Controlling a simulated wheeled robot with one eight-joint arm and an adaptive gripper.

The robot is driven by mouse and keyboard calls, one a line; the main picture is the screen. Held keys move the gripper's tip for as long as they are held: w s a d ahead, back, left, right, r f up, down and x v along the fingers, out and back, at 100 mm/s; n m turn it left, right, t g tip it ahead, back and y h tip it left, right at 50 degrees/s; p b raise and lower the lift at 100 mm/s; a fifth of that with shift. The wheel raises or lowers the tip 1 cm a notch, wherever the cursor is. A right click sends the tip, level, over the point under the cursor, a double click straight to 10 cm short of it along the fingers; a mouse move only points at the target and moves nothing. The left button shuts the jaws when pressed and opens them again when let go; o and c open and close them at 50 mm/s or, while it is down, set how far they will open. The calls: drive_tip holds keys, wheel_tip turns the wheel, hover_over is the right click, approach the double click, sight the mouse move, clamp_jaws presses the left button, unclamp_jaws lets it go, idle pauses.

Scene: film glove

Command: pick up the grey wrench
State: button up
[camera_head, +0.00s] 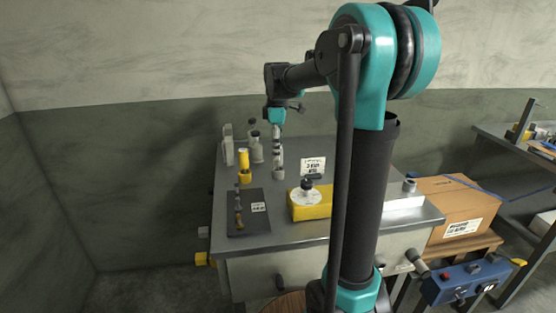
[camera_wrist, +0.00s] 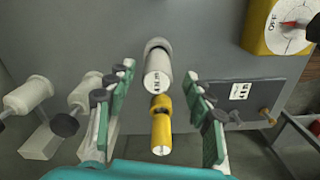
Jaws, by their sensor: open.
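No plain wrench shape stands out. The only grey piece near my gripper is a pale grey cylinder with a collar and a printed label on its end (camera_wrist: 157,72), standing on the workbench. In the wrist view, my gripper (camera_wrist: 158,78) is open, with one teal finger to the left of the grey cylinder and one to the right. A yellow cylinder (camera_wrist: 161,128) shows below it in that picture, also between the fingers. In the head view, my gripper (camera_head: 277,140) points down over the bench; the yellow cylinder (camera_head: 244,162) stands to its left. I cannot tell whether the fingers touch anything.
White-grey bottle-like pieces (camera_wrist: 28,95) stand left of the fingers. A dark plate with a label (camera_head: 240,220) lies at the bench's front left. A yellow box with a round dial (camera_head: 312,205) sits right of it. A cardboard box (camera_head: 450,205) stands right of the workbench (camera_head: 222,180).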

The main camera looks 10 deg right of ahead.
sight(278, 162)
drive_tip(key=shift+w+d+f, duration=0.15)
drive_tip(key=shift+f, duration=2.5)
drive_tip(key=shift+c, duration=0.5)
clamp_jaws()
